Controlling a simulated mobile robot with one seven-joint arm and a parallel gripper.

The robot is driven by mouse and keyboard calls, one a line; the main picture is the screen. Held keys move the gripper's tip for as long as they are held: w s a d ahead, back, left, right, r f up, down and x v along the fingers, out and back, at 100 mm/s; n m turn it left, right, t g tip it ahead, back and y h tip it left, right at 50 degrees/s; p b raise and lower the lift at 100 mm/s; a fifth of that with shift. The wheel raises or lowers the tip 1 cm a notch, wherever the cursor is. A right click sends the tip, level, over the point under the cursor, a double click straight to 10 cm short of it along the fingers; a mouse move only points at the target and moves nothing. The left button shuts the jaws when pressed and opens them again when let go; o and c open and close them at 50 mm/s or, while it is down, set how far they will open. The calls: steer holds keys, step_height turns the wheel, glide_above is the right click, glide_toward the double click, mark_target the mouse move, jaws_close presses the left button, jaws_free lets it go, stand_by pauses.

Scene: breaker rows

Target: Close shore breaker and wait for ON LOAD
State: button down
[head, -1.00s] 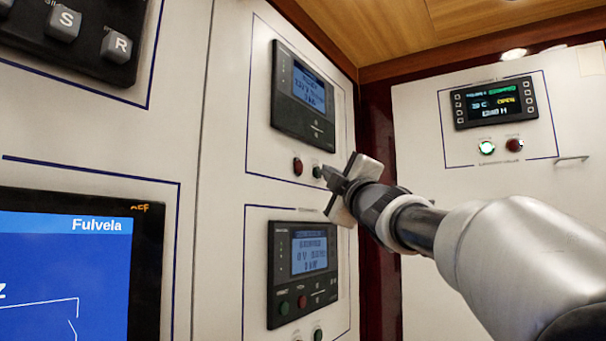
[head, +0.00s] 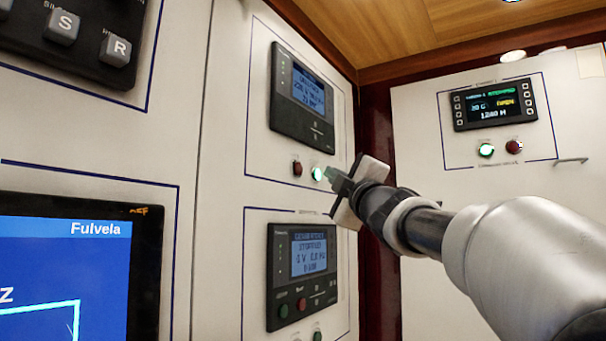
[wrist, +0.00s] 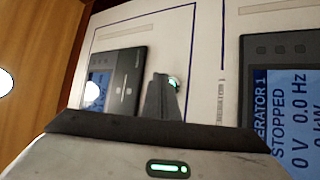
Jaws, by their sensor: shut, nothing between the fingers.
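The upper controller (head: 302,95) on the white panel has a lit blue screen whose small text I cannot read surely. Below it are a dark red button (head: 297,168) and a green button (head: 317,173), which glows. No label naming the shore breaker is legible. My gripper (head: 334,177) is shut and empty, its tip just right of the green button; I cannot tell whether it touches. In the wrist view, the closed fingers (wrist: 161,98) stand beside the glowing green button (wrist: 174,82), partly covering it. The upper controller also shows there (wrist: 121,84).
A lower controller (head: 302,272) reads STOPPED; the wrist view shows GENERATOR 1, 0 V, 0.0 Hz (wrist: 285,110). A large Fulvela screen (head: 65,270) is at lower left.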

steer(key=shift+d, duration=0.1)
steer(key=s+d, duration=0.1)
steer(key=d, duration=0.1)
steer(key=s+d+p, duration=0.1)
steer(key=s+d, duration=0.1)
stand_by(0.6)
stand_by(0.6)
